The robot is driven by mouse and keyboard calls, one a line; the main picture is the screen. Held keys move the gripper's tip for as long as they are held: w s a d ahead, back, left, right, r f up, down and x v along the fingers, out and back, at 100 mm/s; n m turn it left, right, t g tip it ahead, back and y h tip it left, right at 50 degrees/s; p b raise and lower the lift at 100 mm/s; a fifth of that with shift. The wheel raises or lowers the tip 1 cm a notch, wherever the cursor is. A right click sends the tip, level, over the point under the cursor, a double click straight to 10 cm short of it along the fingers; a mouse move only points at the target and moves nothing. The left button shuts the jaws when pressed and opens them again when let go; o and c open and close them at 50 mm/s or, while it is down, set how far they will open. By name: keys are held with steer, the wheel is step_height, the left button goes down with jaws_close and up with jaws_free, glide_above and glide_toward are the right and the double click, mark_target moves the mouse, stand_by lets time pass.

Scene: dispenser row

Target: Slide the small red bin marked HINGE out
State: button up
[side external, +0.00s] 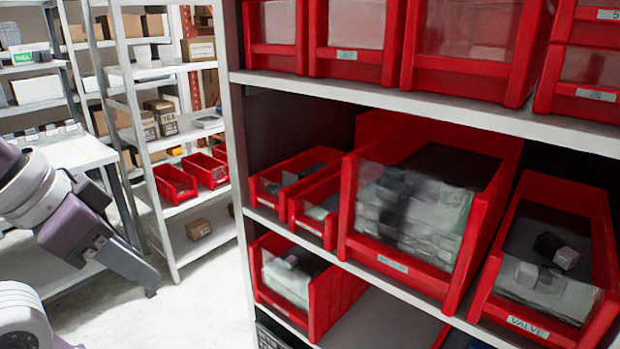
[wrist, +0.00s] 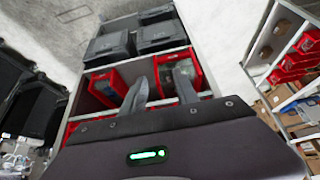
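I cannot read HINGE on any bin. Two small red bins sit side by side on the middle shelf in the side external view: a left one (side external: 268,196) and a right one (side external: 307,222), partly overlapped by a large red bin (side external: 345,206). The right one's label is too small to read. My gripper (side external: 150,291) is at the left, well apart from the shelf. In the wrist view, my gripper (wrist: 161,80) has two separated fingers with nothing held between them. Red bins (wrist: 98,101) show beyond the fingers.
A red bin marked VALVE (side external: 480,309) stands at the right. Another red bin (side external: 318,303) is on the lower shelf. The upper shelf edge (side external: 420,103) overhangs the middle row. A grey rack (side external: 160,140) stands behind. Open floor lies between my gripper and the shelf.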

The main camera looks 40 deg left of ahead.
steer(key=shift+c, duration=0.8)
steer(key=shift+t, duration=0.7)
steer(key=w+r, duration=0.1)
steer(key=w, duration=0.5)
steer(key=w+r, duration=0.1)
steer(key=w, duration=0.4)
steer(key=w+a+r, duration=0.1)
steer(key=w+r, duration=0.1)
steer(key=w, duration=0.4)
steer(key=shift+w, duration=0.35)
steer(key=shift+c, duration=0.9)
glide_toward(308, 177)
steer(key=s+d, duration=0.3)
steer(key=s, duration=0.3)
steer(key=w+a+f, duration=0.1)
steer(key=w, duration=0.2)
steer(key=w+f+t, duration=0.1)
steer(key=w, duration=0.3)
steer(key=w+a+f+t, duration=0.1)
steer(key=w, duration=0.3)
steer(key=shift+a+f, duration=0.2)
steer(key=shift+a, duration=0.15)
steer(key=shift+w+a+f, duration=0.1)
steer(key=shift+w, duration=0.25)
steer(key=shift+f, duration=0.1)
